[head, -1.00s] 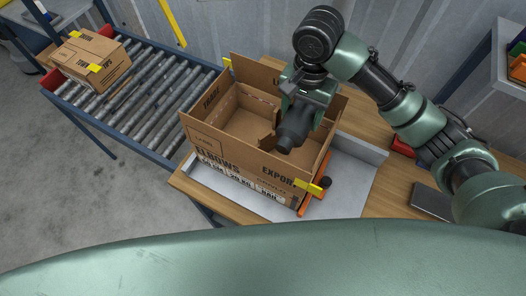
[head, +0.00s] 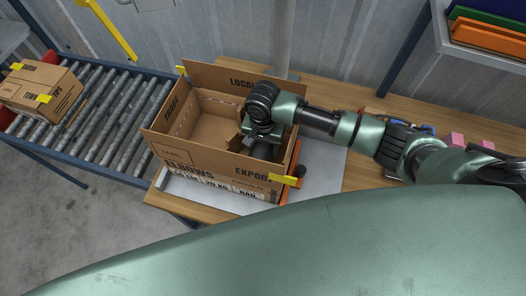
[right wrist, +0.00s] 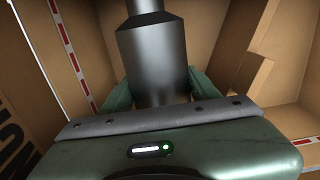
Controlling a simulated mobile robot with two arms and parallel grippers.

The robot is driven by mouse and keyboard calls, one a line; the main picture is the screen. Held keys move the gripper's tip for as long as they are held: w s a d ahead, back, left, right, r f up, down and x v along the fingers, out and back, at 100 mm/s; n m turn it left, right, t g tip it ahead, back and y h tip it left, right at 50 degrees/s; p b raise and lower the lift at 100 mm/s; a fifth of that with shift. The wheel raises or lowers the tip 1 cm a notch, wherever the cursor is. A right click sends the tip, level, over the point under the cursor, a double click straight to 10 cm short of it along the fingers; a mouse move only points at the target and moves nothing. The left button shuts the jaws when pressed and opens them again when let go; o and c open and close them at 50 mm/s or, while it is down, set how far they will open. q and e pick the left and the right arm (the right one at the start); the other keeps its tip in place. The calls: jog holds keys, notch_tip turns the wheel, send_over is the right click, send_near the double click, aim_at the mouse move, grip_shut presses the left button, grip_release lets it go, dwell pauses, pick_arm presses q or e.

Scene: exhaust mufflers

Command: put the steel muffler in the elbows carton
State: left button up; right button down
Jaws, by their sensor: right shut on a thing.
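The elbows carton (head: 205,168) stands open on the bench, with its flaps up and printed sides facing me. My right gripper (head: 262,146) reaches down inside the right part of the carton. In the right wrist view my right gripper (right wrist: 155,95) is shut on the steel muffler (right wrist: 152,55), a dark grey cylinder with a narrower neck. Cardboard walls surround the muffler in that view. In the head view the muffler (head: 264,152) is mostly hidden by my wrist and the carton wall. Whether it touches the carton floor cannot be told. My left gripper is out of view.
A roller conveyor (head: 103,117) runs at the left with another closed carton (head: 38,88) on it. Shelves with coloured bins (head: 490,32) stand at the upper right. A cardboard divider (right wrist: 243,75) shows inside the carton.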

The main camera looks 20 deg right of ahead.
jog(key=shift+f, duration=2.1)
jog(key=shift+f, duration=0.1)
jog(key=shift+c, duration=2)
grip_release()
notch_tip(320, 180, up, 12)
jog(key=shift+r+b, duration=0.15)
jog(key=shift+b, duration=0.8)
